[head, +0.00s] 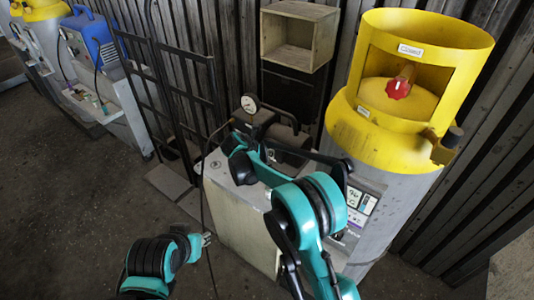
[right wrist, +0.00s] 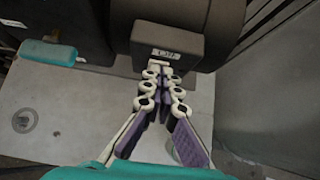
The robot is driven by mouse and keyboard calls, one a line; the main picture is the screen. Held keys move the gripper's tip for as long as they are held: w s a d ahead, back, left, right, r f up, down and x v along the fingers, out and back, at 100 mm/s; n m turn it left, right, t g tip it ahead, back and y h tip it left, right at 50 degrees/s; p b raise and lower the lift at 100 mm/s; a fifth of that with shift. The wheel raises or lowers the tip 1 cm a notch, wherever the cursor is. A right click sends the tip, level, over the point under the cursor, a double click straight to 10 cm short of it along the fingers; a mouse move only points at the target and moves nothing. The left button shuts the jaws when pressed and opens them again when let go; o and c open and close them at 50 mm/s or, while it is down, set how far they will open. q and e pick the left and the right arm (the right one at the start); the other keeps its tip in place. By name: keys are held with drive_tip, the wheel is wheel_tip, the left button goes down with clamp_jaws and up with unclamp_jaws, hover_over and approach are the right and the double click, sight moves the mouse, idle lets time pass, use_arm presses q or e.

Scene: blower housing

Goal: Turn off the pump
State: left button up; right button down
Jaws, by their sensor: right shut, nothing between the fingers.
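The dark pump (head: 288,138) sits on a light grey box in the middle of the head view. In the right wrist view its dark rounded body (right wrist: 228,28) fills the top right. A dark block (right wrist: 185,40) with a small pale label (right wrist: 166,54) juts from it; I cannot read the label for sure. My right gripper (right wrist: 163,72) is shut and empty, its fingertips at the block's lower edge just below the label. I cannot tell whether they touch. In the head view my right arm hides part of the pump. My left gripper (head: 207,240) shows only partly, low over the floor.
A round gauge (head: 250,104) stands by the pump. The grey box (head: 242,215) is below it. A large yellow-topped cylinder (head: 408,122) with a red knob (head: 399,86) stands close right. A hand truck (head: 190,85) and wooden crate (head: 299,35) are behind. Floor at left is clear.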

drive_tip(key=shift+r, duration=0.1)
use_arm(q)
drive_tip(key=shift+r+p, duration=0.35)
drive_tip(key=shift+r, duration=0.05)
use_arm(e)
drive_tip(key=shift+r, duration=0.65)
